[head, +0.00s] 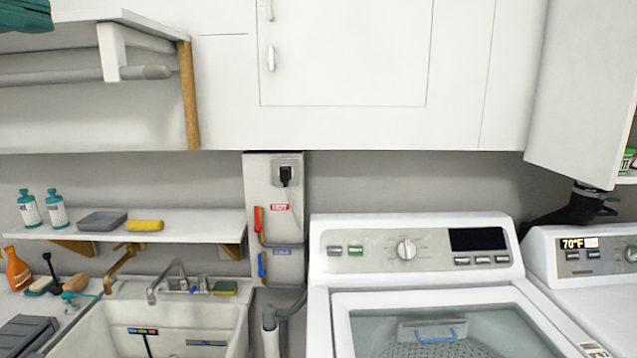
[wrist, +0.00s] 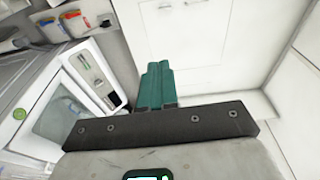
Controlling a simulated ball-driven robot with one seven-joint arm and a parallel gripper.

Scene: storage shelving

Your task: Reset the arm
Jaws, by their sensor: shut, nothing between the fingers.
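My gripper (wrist: 156,70) shows in the wrist view with its two teal fingers pressed together, shut and empty. The fingers stick out past the dark bar of my wrist. Beyond them are white cabinet fronts and a pale wall, and nothing is seen touching the fingers. In the head view I cannot make out my gripper for sure; a teal shape (head: 25,15) is cut off at the top left corner.
A washer (head: 415,250) stands at centre right, with a second machine (head: 585,255) beside it. White cabinets (head: 345,50) hang above. A sink (head: 185,320) and a narrow shelf (head: 190,226) with bottles are at left. An open cabinet door (head: 585,90) juts out at right.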

